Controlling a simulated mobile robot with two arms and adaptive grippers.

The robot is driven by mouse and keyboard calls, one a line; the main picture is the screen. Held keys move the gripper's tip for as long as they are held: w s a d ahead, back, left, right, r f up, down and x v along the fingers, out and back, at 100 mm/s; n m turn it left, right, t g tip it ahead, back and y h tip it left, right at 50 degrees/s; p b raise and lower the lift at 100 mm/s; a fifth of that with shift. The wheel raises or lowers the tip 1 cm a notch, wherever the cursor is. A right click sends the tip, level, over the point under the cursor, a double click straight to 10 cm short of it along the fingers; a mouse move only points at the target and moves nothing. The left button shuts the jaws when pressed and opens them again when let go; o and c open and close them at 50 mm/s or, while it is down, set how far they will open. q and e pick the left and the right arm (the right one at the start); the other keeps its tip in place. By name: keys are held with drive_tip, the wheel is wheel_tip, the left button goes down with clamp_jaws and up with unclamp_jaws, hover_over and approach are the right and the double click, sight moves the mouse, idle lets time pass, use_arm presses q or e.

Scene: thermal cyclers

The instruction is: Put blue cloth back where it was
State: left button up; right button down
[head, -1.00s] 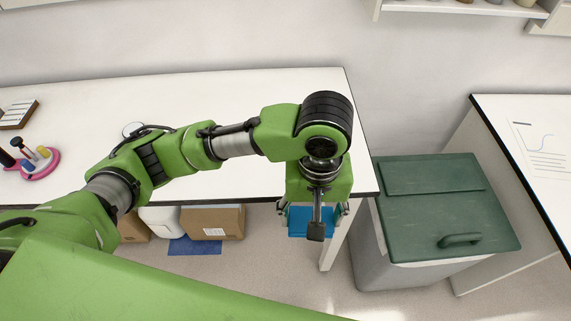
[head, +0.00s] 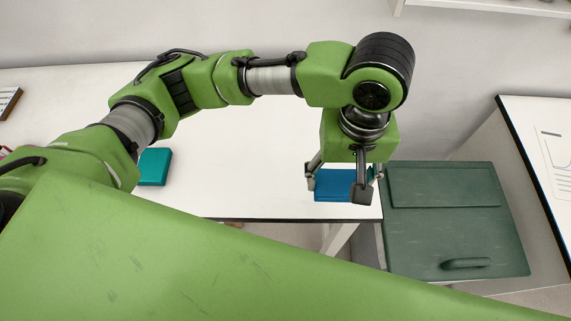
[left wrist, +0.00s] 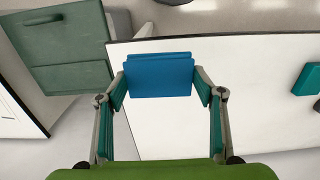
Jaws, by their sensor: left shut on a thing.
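The blue cloth (head: 334,188) is a flat folded rectangle between the fingers of my left gripper (head: 343,181). In the head view it appears over the front right corner of the white table (head: 255,150). In the left wrist view the cloth (left wrist: 158,77) is gripped at its two sides, with the white tabletop (left wrist: 240,110) behind and below it. My left gripper is shut on it. I cannot tell exactly how high the cloth is above the table. My right gripper is not in view.
A teal folded item (head: 154,166) lies on the table to the left, close to my arm in the picture. A dark green lidded bin (head: 440,225) stands right of the table. Another white table (head: 540,150) is at the far right. The table's middle is clear.

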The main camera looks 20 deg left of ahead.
use_arm(q)
drive_tip(key=w+a+f+p, duration=0.1)
drive_tip(key=a+f, duration=0.1)
drive_tip(key=a, duration=0.2)
drive_tip(key=w+a+f+p, duration=0.1)
drive_tip(key=a+f, duration=0.2)
drive_tip(key=w+a+f, duration=0.1)
drive_tip(key=a+f, duration=0.2)
drive_tip(key=a, duration=0.1)
drive_tip(key=shift+w+a+p, duration=0.1)
drive_tip(key=shift+a+p, duration=0.25)
drive_tip(key=shift+p, duration=0.05)
drive_tip(key=shift+a+f, duration=0.15)
drive_tip(key=shift+f, duration=0.05)
drive_tip(key=shift+a+f, duration=0.2)
drive_tip(key=shift+f, duration=0.05)
drive_tip(key=f, duration=0.3)
drive_tip(key=shift+w+a+f+p, duration=0.2)
drive_tip(key=shift+f+p, duration=0.1)
drive_tip(key=shift+p, duration=0.05)
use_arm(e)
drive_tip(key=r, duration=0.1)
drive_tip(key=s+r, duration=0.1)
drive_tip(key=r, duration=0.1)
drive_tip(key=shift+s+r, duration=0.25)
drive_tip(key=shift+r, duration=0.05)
use_arm(q)
drive_tip(key=shift+f, duration=0.15)
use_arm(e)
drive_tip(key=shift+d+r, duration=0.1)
